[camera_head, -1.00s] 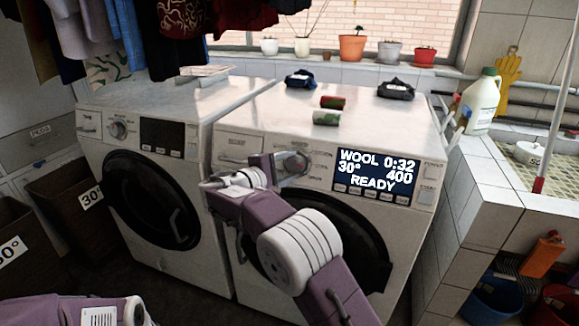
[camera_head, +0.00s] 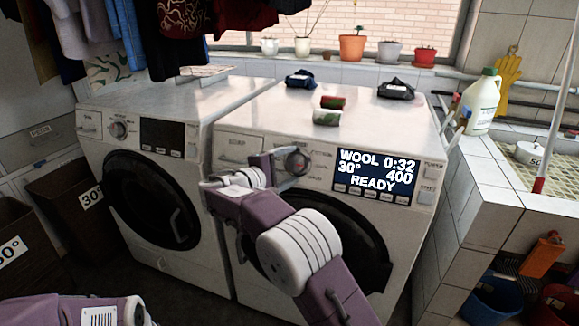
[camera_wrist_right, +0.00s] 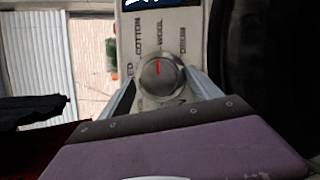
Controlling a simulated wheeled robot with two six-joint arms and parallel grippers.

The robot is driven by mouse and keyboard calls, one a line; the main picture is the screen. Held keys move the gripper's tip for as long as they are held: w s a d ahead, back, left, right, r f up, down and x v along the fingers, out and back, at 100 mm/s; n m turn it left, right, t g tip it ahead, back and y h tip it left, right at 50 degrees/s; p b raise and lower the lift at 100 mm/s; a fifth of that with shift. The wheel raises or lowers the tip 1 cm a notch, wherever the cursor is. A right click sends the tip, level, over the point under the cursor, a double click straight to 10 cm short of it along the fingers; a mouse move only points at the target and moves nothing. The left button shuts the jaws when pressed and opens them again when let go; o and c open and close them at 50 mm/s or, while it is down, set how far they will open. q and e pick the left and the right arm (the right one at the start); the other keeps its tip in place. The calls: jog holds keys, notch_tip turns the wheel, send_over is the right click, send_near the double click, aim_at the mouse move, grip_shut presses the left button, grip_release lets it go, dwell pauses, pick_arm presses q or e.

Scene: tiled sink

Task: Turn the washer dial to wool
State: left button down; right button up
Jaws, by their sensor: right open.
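The right washer's dial (camera_head: 297,162) is a round metal knob on its front panel. In the right wrist view, the dial's (camera_wrist_right: 160,76) red mark points at the printed word WOOL. The washer's display (camera_head: 376,176) reads WOOL 0:32, 30°, 400, READY. My right gripper (camera_head: 284,172) is at the dial. In the right wrist view, its open fingers (camera_wrist_right: 163,90) stand to either side of the knob, with gaps visible. Part of my left arm shows at the lower left of the head view, but its gripper cannot be made out.
A second washer (camera_head: 150,130) stands to the left with its own dial (camera_head: 118,130). A tiled sink counter (camera_head: 485,195) with a detergent bottle (camera_head: 481,104) is at the right.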

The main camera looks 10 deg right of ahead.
jog(key=p+v, duration=0.1)
jog(key=v, duration=0.8)
jog(key=shift+p, duration=0.4)
